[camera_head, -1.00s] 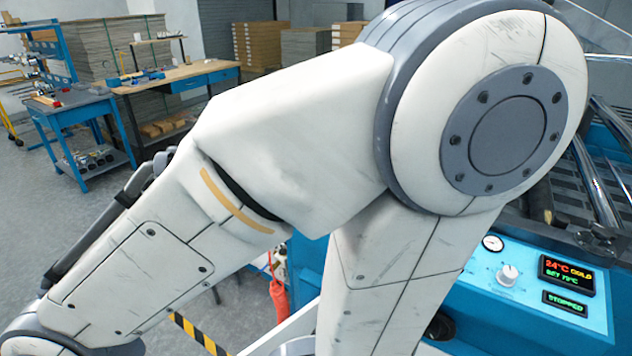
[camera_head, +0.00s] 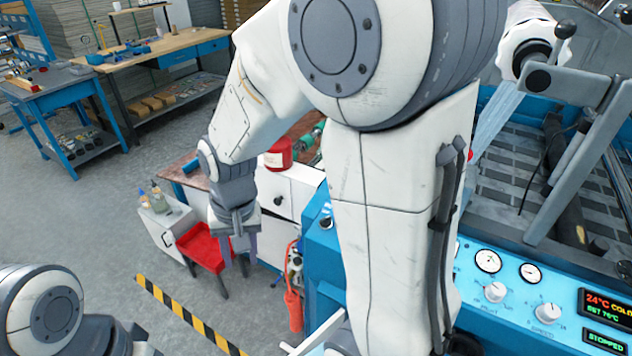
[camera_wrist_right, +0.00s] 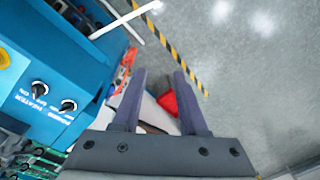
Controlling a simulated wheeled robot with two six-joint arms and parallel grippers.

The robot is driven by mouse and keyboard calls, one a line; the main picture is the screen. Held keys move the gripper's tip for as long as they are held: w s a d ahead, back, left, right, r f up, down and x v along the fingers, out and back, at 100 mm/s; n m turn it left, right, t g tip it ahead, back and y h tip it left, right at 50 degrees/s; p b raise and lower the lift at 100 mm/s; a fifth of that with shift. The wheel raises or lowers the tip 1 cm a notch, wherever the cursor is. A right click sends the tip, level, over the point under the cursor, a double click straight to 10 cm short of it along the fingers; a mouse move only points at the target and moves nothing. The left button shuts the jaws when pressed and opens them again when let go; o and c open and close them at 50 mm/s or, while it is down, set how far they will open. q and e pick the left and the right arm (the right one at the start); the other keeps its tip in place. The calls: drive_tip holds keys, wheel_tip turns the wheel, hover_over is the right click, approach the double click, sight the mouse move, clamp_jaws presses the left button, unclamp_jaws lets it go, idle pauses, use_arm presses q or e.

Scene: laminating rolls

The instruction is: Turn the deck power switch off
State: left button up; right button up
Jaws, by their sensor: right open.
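My right gripper (camera_head: 239,262) hangs fingers down to the left of the blue laminating deck (camera_head: 318,262). In the right wrist view its two fingers (camera_wrist_right: 160,75) are apart with nothing between them. Also in that view, a blue panel on the deck carries two black rotary switches at the left: one with a heater label (camera_wrist_right: 39,89) and one whose label seems to read power (camera_wrist_right: 68,106). The gripper is not touching either. In the head view a small dark knob (camera_head: 326,223) shows on the deck's side; I cannot tell which switch it is. My left gripper is out of view.
A front panel has gauges (camera_head: 488,260), knobs (camera_head: 495,292) and a display reading STOPPED (camera_head: 605,341). Black-yellow tape (camera_head: 190,317) crosses open floor.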

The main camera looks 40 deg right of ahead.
drive_tip(key=w+d+r+m+p, duration=0.1)
drive_tip(key=w+d+m+p, duration=0.1)
drive_tip(key=w+d+m, duration=0.3)
drive_tip(key=d+r+m+p, duration=0.1)
drive_tip(key=d+m+p, duration=0.1)
drive_tip(key=d, duration=0.5)
drive_tip(key=m+h+p, duration=0.1)
drive_tip(key=m+p, duration=0.3)
drive_tip(key=m, duration=0.4)
approach(329, 215)
use_arm(q)
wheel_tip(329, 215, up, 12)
drive_tip(key=p, duration=0.2)
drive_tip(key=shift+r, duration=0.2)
use_arm(e)
wheel_tip(329, 215, down, 8)
drive_tip(key=shift+w+d+f, duration=0.1)
drive_tip(key=shift+w+f, duration=0.1)
drive_tip(key=shift+f, duration=0.05)
drive_tip(key=shift+c, duration=0.3)
clamp_jaws()
